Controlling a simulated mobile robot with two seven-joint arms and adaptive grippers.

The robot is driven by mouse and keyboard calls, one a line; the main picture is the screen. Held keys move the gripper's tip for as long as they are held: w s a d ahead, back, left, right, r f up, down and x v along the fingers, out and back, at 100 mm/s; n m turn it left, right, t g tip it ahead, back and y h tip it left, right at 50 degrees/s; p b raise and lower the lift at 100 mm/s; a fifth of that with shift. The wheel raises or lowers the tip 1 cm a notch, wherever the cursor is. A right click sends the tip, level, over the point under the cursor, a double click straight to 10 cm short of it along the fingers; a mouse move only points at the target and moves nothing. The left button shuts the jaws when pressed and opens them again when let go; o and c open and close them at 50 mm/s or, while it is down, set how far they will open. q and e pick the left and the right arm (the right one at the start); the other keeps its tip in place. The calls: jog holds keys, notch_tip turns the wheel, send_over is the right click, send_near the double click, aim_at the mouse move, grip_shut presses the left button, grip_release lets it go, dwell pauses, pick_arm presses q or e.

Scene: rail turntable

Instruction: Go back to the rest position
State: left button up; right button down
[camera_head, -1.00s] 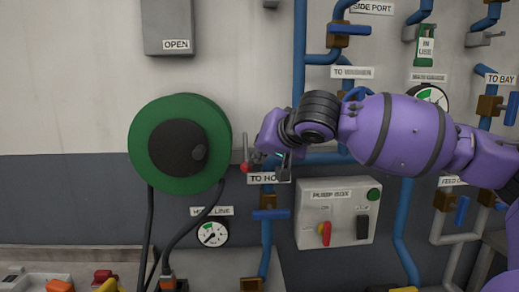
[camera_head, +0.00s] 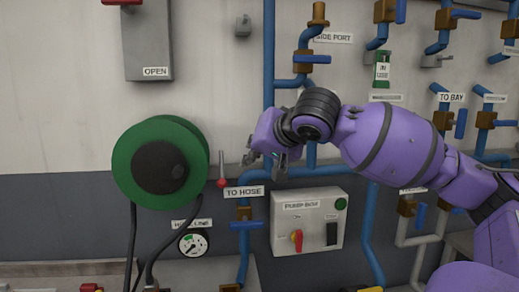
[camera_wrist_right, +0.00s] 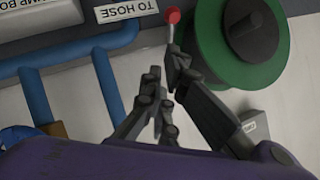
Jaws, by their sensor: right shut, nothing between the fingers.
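My right gripper (camera_head: 262,163) is shut and empty, held in front of the wall just right of the red-knobbed lever (camera_head: 221,183) and above the TO HOSE label (camera_head: 243,192). My purple right arm reaches in from the right side. In the right wrist view, the gripper's dark fingers (camera_wrist_right: 168,95) point up toward the lever's red knob (camera_wrist_right: 173,15); whether they touch it cannot be told there, but in the head view they look apart. My left gripper is not in view.
A green hose reel (camera_head: 190,150) is left of the lever, with a gauge (camera_head: 193,243) below. The pump box (camera_head: 318,236) with a red-yellow switch is below my right forearm. Blue pipes (camera_head: 269,80) and valves cover the wall. A grey OPEN box (camera_head: 148,50) is upper left.

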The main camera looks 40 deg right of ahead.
jog(key=s+f+n+g, duration=0.15)
jog(key=s+f, duration=0.25)
jog(key=f, duration=0.8)
jog(key=s+f+n+g, duration=0.15)
jog(key=s+f, duration=0.25)
jog(key=f, duration=0.7)
jog(key=s+f+n+g, duration=0.15)
jog(key=s+f, duration=0.35)
jog(key=f, duration=0.7)
jog(key=s+a+f+n+g+y, duration=0.1)
jog(key=s+a+f+n+g, duration=0.15)
jog(key=s+a+f, duration=0.75)
jog(key=s+a+f+n+g, duration=0.1)
jog(key=s+a+f+g, duration=0.2)
jog(key=s+a+f, duration=0.7)
jog(key=w+a+f+t, duration=0.1)
jog(key=w+f+t, duration=0.1)
jog(key=f, duration=0.3)
jog(key=w+a+f+t+y, duration=0.1)
jog(key=w+a+f+t, duration=0.1)
jog(key=f+t, duration=0.2)
jog(key=shift+w+f+n+t, duration=0.3)
jog(key=shift+w+f+t, duration=0.1)
jog(key=shift+f, duration=0.4)
